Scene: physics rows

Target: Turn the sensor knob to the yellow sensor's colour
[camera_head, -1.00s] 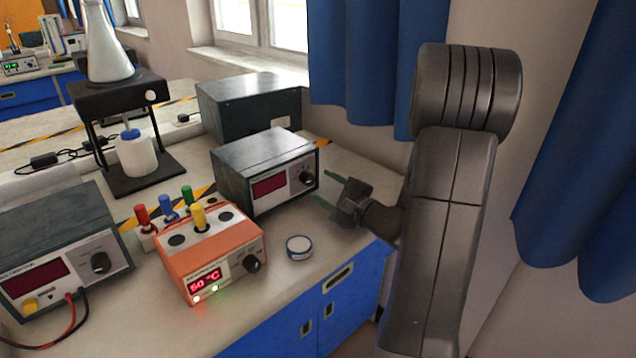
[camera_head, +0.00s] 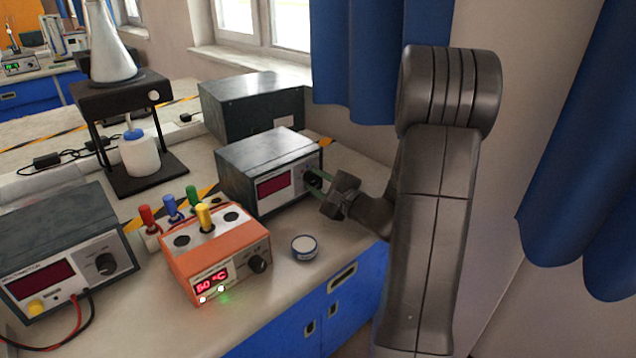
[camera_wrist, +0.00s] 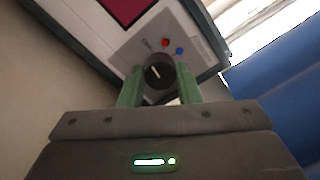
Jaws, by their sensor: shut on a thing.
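The dark box with a red display (camera_head: 268,165) stands at the back right of the bench. Its black knob (camera_wrist: 157,72) has a white pointer line and shows between my green fingers in the wrist view. My gripper (camera_wrist: 159,84) is shut on this knob, one finger on each side. A red dot (camera_wrist: 165,42) and a blue dot (camera_wrist: 180,50) show on the panel beside the knob; other marks there may be hidden by the fingers. The yellow sensor (camera_head: 204,217) stands upright in the top of the orange box (camera_head: 228,240), whose display reads 50 °C.
Red (camera_head: 146,216), blue (camera_head: 170,206) and green (camera_head: 192,196) sensors stand behind the orange box. Another meter (camera_head: 62,255) is at the left. A flask (camera_head: 108,50) rests on a stand.

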